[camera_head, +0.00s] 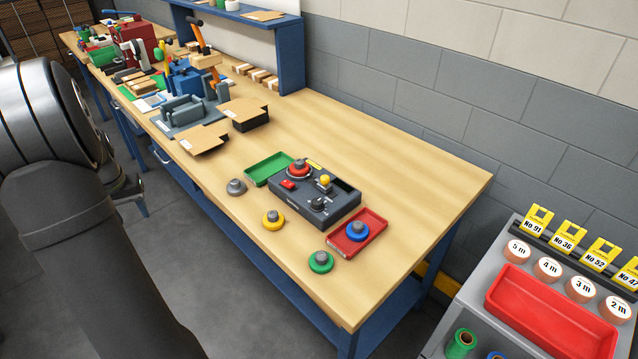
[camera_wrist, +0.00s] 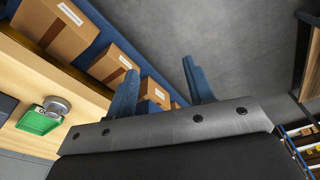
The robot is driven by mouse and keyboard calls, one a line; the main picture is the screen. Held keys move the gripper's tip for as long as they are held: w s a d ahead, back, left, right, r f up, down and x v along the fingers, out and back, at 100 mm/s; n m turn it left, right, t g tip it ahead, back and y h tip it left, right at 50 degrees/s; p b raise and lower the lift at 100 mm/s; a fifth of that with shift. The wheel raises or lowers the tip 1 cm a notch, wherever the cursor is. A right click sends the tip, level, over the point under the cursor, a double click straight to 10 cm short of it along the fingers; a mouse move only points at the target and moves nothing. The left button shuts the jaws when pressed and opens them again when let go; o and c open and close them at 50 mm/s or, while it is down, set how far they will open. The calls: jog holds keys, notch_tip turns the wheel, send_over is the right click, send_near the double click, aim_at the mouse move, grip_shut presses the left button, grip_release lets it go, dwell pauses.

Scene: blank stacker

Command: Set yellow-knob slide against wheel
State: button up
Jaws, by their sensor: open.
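A dark grey device (camera_head: 340,207) sits on the bench between two trays. A yellow knob (camera_head: 325,180) stands on its top face, near the middle; its slide track is too small to make out. A red disc with a grey top (camera_head: 299,168) is at the device's far-left end. A black round knob (camera_head: 317,203) is near its front edge. I cannot tell which of these is the wheel, or whether the slide touches it. My gripper (camera_wrist: 160,68) is open and empty, its two blue fingers apart, away from the device. In the head view my arm mostly hides it.
A green tray (camera_head: 255,180) and a red tray (camera_head: 375,238) holding a blue disc (camera_head: 358,231) flank the device. Grey (camera_head: 236,187), yellow (camera_head: 273,219) and green (camera_head: 321,262) discs lie along the bench's front. Cardboard pieces (camera_head: 203,137) and fixtures stand farther back. The bench's right end is clear.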

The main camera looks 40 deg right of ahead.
dwell(0.4)
jog(key=d+r+m, duration=0.1)
jog(key=d+m, duration=0.1)
jog(key=d, duration=0.2)
jog(key=s+d+r+m, duration=0.1)
jog(key=d+r+m, duration=0.1)
jog(key=d, duration=0.3)
jog(key=d+r+m, duration=0.1)
jog(key=d, duration=0.3)
jog(key=shift+s+d+r+m, duration=0.15)
jog(key=shift+r+m, duration=0.1)
jog(key=shift+m, duration=0.15)
jog(key=shift+c, duration=0.3)
notch_tip(320, 180, up, 14)
jog(key=m+g, duration=0.1)
jog(key=m, duration=1.6)
send_over(325, 177)
jog(key=shift+y, duration=0.3)
notch_tip(325, 177, down, 17)
